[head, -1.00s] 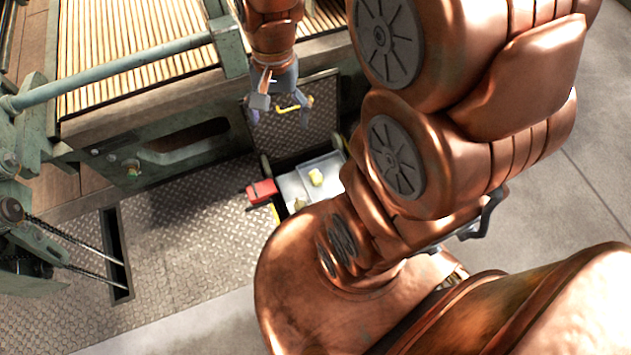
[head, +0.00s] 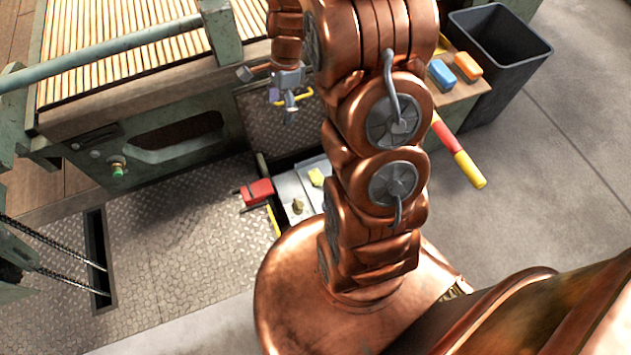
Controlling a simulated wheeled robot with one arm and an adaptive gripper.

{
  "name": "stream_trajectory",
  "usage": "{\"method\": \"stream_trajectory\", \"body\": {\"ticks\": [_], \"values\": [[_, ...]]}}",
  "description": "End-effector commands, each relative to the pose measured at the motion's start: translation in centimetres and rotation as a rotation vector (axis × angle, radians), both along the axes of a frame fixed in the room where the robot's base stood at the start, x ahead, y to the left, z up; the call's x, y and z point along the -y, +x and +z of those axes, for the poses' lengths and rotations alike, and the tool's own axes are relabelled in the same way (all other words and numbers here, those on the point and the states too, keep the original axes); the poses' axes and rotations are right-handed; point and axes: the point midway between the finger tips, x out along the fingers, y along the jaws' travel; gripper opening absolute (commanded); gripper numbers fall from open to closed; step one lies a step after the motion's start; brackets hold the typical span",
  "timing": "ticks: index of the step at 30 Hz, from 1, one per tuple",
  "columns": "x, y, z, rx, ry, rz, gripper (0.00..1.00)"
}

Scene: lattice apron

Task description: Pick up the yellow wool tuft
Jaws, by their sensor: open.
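The yellow wool tuft (head: 316,177) is a small pale-yellow lump. It lies in the light grey tray (head: 311,167) inside an open floor recess, just left of my arm, which hides part of the tray. A smaller tan-olive lump (head: 297,206) lies lower left of it. My gripper (head: 276,94) is open, with its fingers spread and nothing seen between them. It is above and left of the tuft in the picture, in front of the raised hatch lid, apart from the tuft.
The raised hatch lid (head: 290,128) with a yellow handle stands behind the recess. A red object (head: 258,192) sits at its left edge. The green machine frame (head: 190,150) stands at the back. Right of my arm are a dark bin (head: 500,50), blue and orange blocks, and a red-yellow bar (head: 458,152).

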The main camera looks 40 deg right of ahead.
Motion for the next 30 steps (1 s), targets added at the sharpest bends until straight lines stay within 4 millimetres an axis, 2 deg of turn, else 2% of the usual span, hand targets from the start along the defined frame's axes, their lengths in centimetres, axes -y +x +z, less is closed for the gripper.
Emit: {"method": "stream_trajectory", "body": {"ticks": [1,15,30], "values": [[0.6,0.4,-2.2,-0.011,0.003,-0.046,0.86],[5.8,3.7,-15.7,-0.093,0.01,-0.512,0.86],[11.4,4.7,-31.2,-0.196,0.018,-1.01,0.86]]}}
